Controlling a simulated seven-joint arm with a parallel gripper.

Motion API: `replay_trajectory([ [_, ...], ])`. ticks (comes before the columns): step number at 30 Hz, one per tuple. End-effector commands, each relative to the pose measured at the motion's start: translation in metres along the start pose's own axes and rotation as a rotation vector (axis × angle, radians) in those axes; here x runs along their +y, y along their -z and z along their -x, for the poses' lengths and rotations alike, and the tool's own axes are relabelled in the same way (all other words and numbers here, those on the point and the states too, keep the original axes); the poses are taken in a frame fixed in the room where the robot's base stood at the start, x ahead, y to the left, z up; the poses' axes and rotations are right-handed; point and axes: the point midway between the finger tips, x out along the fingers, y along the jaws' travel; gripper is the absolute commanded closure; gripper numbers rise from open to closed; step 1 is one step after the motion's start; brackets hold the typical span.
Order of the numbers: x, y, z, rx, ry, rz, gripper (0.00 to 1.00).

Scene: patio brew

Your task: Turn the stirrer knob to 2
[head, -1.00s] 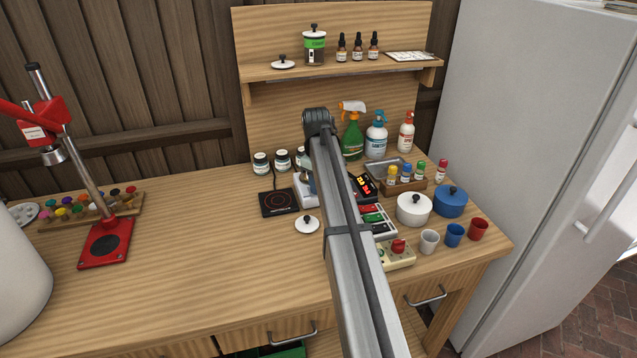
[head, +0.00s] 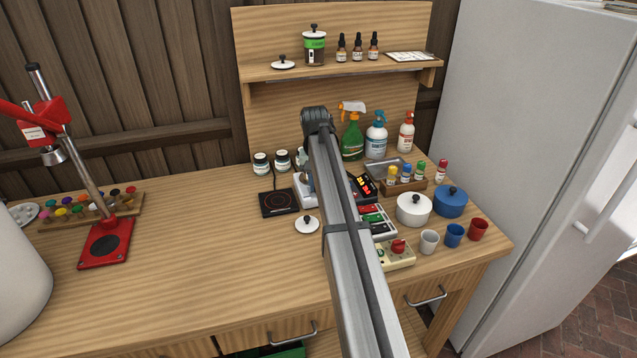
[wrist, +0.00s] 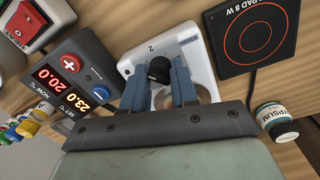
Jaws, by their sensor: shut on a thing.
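The stirrer (wrist: 194,50) is a white box with a black knob (wrist: 158,70) on its face, seen in the wrist view. A "2" mark shows on the box above the knob. My gripper (wrist: 159,82) has its two blue-grey fingers on either side of the knob and is shut on it. The fingers hide part of the knob, and I cannot make out its pointer setting. In the head view, my arm covers most of the stirrer, leaving a pale edge (head: 306,196) in sight.
Left of the stirrer in the wrist view is a temperature controller (wrist: 72,82) with red and yellow digits. Right of it are a black heating pad (wrist: 250,35) and a gypsum jar (wrist: 276,121). In the head view, a white lid (head: 307,225) lies nearby; the table's left-middle is clear.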

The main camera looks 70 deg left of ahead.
Motion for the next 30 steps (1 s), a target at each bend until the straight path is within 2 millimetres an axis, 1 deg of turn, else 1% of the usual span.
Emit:
replay_trajectory([
  [6, -0.0011, -0.0011, -0.0004, -0.012, 0.001, -0.163, 1.00],
  [12, -0.0012, -0.0008, -0.0004, -0.017, 0.001, -0.268, 1.00],
  [18, -0.0013, -0.0006, -0.0003, -0.019, 0.002, -0.326, 1.00],
  [30, -0.0015, -0.0003, -0.0002, -0.019, 0.002, -0.347, 1.00],
])
